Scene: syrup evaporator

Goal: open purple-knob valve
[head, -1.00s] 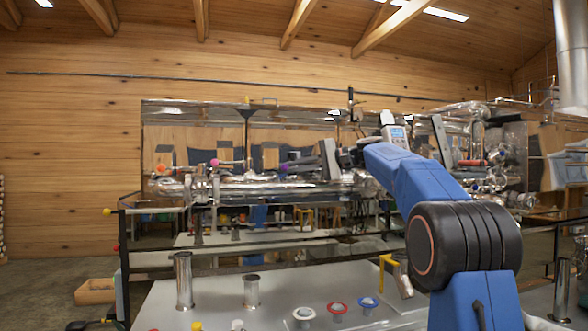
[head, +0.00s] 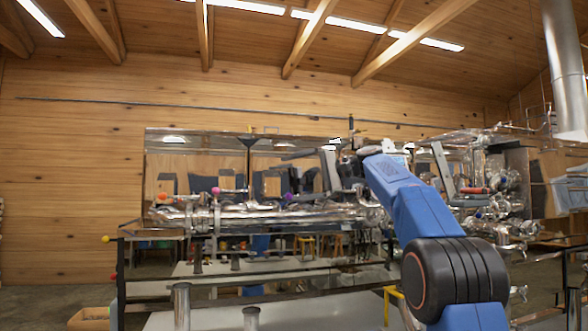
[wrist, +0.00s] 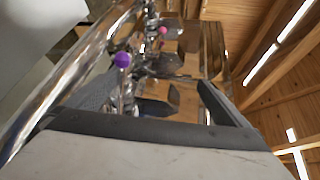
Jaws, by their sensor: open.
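The purple knob (head: 289,197) sits above the shiny steel pipe (head: 260,218) in the head view. It also shows in the wrist view (wrist: 122,60), close to the tip of the left finger. My gripper (wrist: 160,88) is open and empty, with its two fingers spread wide. In the head view my gripper is above and a little right of the purple knob. The knob is not between the fingers in a way I can confirm. The valve's stem below the knob is partly hidden in the wrist view.
A pink knob (head: 216,190) and an orange knob (head: 163,196) stand further left along the pipe. A mirror-like steel panel (head: 205,160) behind it shows reflections. A grey work surface lies in front.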

